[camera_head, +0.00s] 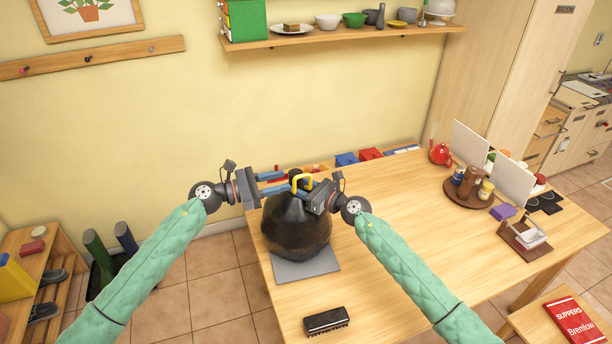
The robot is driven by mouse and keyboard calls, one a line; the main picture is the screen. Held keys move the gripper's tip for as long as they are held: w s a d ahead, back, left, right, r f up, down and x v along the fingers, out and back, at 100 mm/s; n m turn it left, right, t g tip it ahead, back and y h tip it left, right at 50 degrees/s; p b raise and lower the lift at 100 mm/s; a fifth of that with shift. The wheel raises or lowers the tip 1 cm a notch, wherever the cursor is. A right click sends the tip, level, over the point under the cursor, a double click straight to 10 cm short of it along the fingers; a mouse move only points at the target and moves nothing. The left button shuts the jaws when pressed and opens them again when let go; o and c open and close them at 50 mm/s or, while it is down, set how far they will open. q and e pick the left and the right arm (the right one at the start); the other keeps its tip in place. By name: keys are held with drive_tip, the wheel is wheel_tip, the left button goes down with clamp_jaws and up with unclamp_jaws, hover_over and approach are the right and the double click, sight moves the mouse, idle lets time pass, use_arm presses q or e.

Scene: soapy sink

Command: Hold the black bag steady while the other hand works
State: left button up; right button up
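The black bag (296,236) is round and full, and stands upright on a grey mat (310,269) at the left end of the wooden table. Its gathered top is mostly hidden by my grippers. My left gripper (281,182) reaches in from the left at the top of the bag. Its two blue fingers are apart, and I see nothing clearly held between them. My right gripper (305,187) is at the top right of the bag, very close to the left one. Its fingers are largely hidden, so its grip is unclear. A yellow loop (302,178) shows between the grippers.
A black brush (326,320) lies in front of the mat. A round tray (468,194) with bottles, a red teapot (440,153) and a purple block (503,212) are at the right. The table's middle is clear. A wall shelf (340,36) hangs above.

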sight(296, 177)
use_arm(q)
drive_tip(key=x, duration=0.8)
drive_tip(key=shift+d+f, duration=0.1)
drive_tip(key=shift+d, duration=0.15)
clamp_jaws()
